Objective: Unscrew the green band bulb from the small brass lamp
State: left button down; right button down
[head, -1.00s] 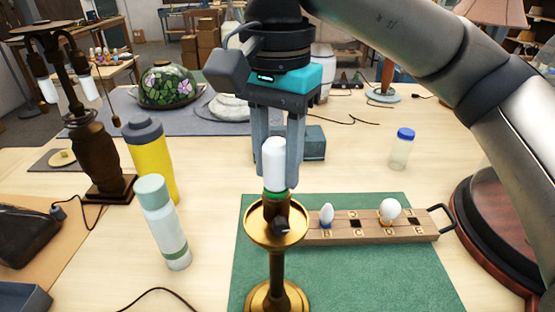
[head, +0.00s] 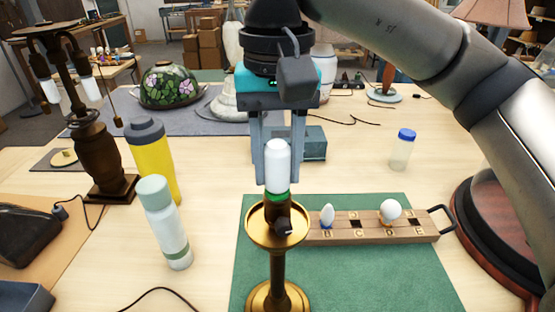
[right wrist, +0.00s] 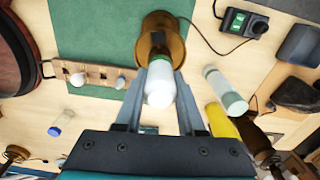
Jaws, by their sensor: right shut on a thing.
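The small brass lamp (head: 278,262) stands upright on the green mat (head: 370,275), its round dish and socket at the top. The white bulb with a green band (head: 277,168) sits upright at the socket. My right gripper (head: 278,172) comes down from above and is shut on this bulb, one finger on each side. In the right wrist view the bulb (right wrist: 159,88) lies between the fingertips, with the lamp (right wrist: 163,35) beyond it. The threads are hidden, so I cannot tell how far the bulb is screwed in. My left gripper is not in view.
A wooden bulb rack (head: 365,229) with lettered holes holds two white bulbs, right of the lamp. A pale bottle (head: 165,225) and a yellow bottle (head: 153,165) stand to the left. A blue-capped jar (head: 401,150) stands at the back right.

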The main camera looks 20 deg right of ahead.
jog(key=n, duration=0.6)
jog(key=shift+a+r, duration=0.1)
jog(key=shift+c, duration=2.2)
grip_release()
